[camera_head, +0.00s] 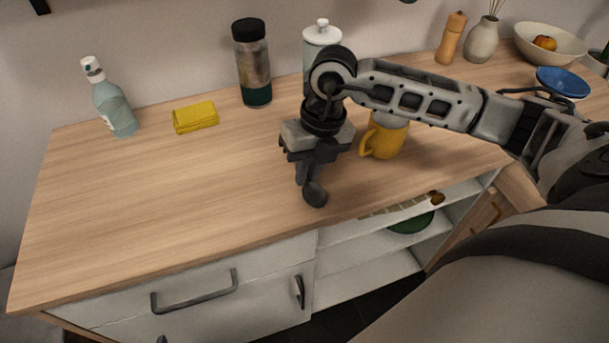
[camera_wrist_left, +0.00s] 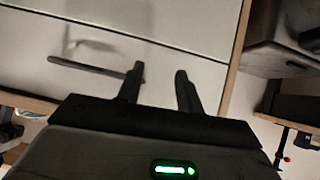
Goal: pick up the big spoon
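The big spoon (camera_head: 315,194) shows in the head view as a dark oval bowl near the counter's front edge. Its handle runs up under my right gripper (camera_head: 305,175) and is mostly hidden there. My right gripper points down right over the handle. Its dark fingers blend with the spoon, so I cannot tell whether they are closed on it. My left gripper (camera_wrist_left: 158,88) is open and empty in the left wrist view, in front of the white drawer fronts.
A yellow mug (camera_head: 385,137) stands right of my right gripper. A dark-lidded tumbler (camera_head: 253,65), a white-lidded jar (camera_head: 321,38), a yellow cloth (camera_head: 195,117) and a bottle (camera_head: 114,105) are behind. The counter's left part (camera_head: 150,200) is clear. An open shelf (camera_head: 365,235) lies below.

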